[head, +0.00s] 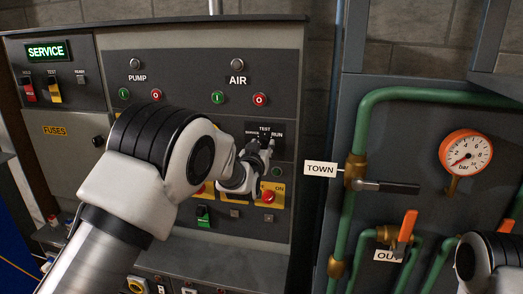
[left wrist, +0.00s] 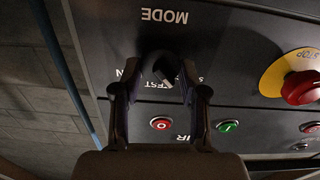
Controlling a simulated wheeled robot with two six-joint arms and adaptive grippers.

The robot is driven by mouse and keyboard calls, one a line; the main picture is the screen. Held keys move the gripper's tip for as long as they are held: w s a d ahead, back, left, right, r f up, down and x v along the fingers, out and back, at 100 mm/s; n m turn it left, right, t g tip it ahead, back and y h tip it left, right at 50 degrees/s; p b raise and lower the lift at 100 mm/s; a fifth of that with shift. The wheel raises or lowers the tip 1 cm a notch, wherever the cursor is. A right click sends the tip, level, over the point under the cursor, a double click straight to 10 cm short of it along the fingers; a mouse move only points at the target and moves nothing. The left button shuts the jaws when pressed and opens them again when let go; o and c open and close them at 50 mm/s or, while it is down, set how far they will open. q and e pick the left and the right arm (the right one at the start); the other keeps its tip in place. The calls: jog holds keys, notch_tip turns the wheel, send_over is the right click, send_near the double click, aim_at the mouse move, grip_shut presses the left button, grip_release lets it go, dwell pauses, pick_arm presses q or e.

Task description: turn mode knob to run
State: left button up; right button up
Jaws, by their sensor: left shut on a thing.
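The mode knob (left wrist: 164,70) is a dark knob under the upside-down word MODE in the left wrist view. My left gripper (left wrist: 160,88) has its two fingers on either side of the knob and is shut on it. In the head view my left gripper (head: 258,150) is at the panel, just below the TEST and RUN labels (head: 268,131), and mostly hides the knob. Which mark the knob points to I cannot tell. My right gripper is out of view.
A red stop button on a yellow plate (left wrist: 300,88) sits beside the knob. The AIR buttons (head: 217,98) are above it in the head view. To the right are green pipes (head: 348,225), a gauge (head: 466,153) and a TOWN label (head: 320,169). My right arm shows at the lower right.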

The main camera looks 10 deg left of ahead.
pick_arm(q)
jog(key=m+b, duration=0.3)
jog(key=m, duration=0.1)
jog(key=shift+d+f, duration=0.1)
jog(key=shift+f, duration=0.05)
jog(key=m+b, duration=0.2)
jog(key=m, duration=0.3)
jog(key=m+b, duration=0.1)
jog(key=m, duration=0.3)
jog(key=shift+d, duration=0.1)
jog(key=m+b, duration=0.1)
jog(key=m, duration=0.4)
jog(key=shift+m, duration=0.4)
jog(key=o, duration=0.9)
jog(key=shift+o, duration=1.2)
jog(key=shift+w, duration=0.15)
